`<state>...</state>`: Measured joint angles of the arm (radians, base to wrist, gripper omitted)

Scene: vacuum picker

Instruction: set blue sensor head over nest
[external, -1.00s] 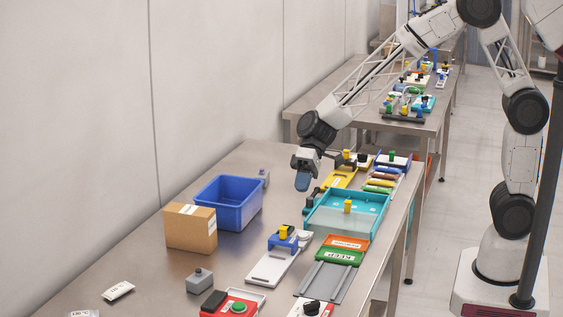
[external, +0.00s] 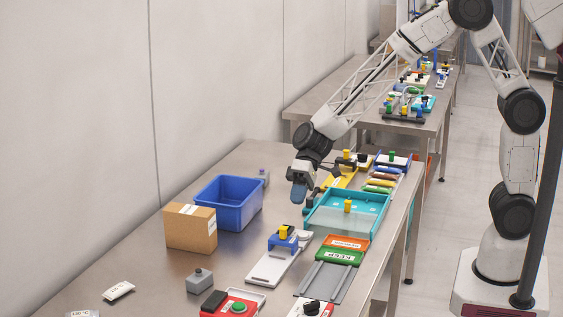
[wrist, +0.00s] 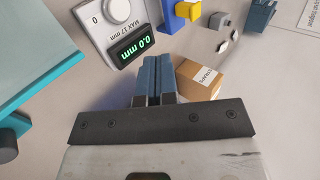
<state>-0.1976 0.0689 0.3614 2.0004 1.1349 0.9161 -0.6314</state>
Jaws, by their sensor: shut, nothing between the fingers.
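The blue sensor head (external: 282,243), a small blue bridge with a yellow knob on top, stands at the far end of a pale slotted base plate (external: 264,270) at the middle front of the table. It also shows at the top of the wrist view (wrist: 172,14), partly cut off. A gauge with a white dial and a 0.0 mm display (wrist: 138,48) stands next to it. I cannot clearly make out which part is the nest. My gripper (external: 298,193) is above the table, beyond the sensor head and apart from it. Its blue fingers (wrist: 155,75) are together and empty.
A teal tray (external: 325,222) stands right of my gripper and a blue bin (external: 228,208) left of it. A cardboard box (external: 191,232) stands in front of the bin. Green and orange trays (external: 340,250) lie right of the base plate.

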